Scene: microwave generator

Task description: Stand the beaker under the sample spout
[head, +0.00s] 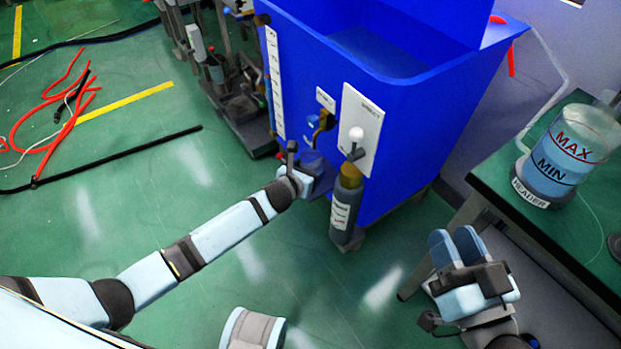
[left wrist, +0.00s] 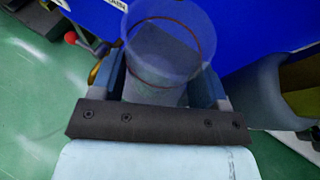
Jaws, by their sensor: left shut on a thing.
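My left gripper (head: 308,178) is shut on the clear bluish beaker (head: 314,160), close to the front of the blue tank housing. In the left wrist view the beaker (left wrist: 168,40) sits between the two fingers with its round rim showing. In the head view a small brass-and-dark tap (head: 322,122), likely the sample spout, is on the housing just above the beaker. Whether the beaker is directly under its outlet cannot be told. In the left wrist view a red-knobbed lever (left wrist: 72,38) is at the left. My right gripper (head: 453,238) is away to the right, holding nothing visible; its finger gap is unclear.
The blue housing (head: 420,130) fills the centre. A dark cylinder with a label (head: 345,210) stands right of my left gripper. A green table (head: 490,150) at right bears a MAX/MIN header vessel (head: 562,160). Red hoses (head: 45,125) lie on the open floor at left.

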